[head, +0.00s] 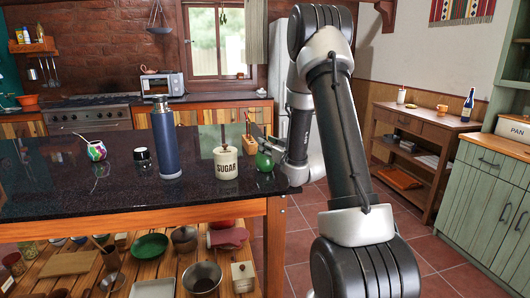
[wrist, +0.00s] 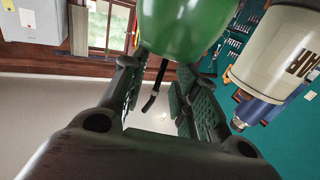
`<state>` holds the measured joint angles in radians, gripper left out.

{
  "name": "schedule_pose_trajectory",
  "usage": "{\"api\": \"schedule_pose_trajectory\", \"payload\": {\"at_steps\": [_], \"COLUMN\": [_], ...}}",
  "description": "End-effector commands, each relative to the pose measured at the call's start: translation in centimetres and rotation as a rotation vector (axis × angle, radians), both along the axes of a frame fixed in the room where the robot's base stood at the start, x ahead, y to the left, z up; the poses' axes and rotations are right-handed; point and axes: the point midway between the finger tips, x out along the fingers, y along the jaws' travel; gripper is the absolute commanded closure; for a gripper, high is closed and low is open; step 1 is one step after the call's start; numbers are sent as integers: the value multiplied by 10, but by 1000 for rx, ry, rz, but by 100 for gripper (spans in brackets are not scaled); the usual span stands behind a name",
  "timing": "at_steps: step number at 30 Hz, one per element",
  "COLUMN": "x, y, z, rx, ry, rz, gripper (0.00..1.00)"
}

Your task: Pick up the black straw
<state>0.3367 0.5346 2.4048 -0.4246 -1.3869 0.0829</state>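A round green gourd (head: 265,161) stands on the dark counter near its right end. In the wrist view, which looks tilted and upside down, the gourd (wrist: 183,25) fills the top middle. The black straw (wrist: 155,88) sticks out of it, with a bent end. My gripper (wrist: 158,70) is open, with one finger on each side of the straw and gaps between. In the head view my gripper (head: 273,144) is at the gourd, small and partly hidden.
The SUGAR canister (head: 225,162) stands just left of the gourd, with a blue bottle (head: 166,140) beyond it.

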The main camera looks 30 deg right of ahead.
Motion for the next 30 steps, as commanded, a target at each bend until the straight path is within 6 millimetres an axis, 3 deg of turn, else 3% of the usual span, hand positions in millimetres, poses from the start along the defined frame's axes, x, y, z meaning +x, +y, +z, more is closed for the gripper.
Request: {"api": "schedule_pose_trajectory", "payload": {"at_steps": [4,11,17,30], "x": [17,19,19,19], "y": [2,2,2,2], "z": [1,0,1,8], "rx": [0,0,0,-1], "ry": [0,1,1,0], "rz": [1,0,0,0], "gripper": [70,70,100,100]}}
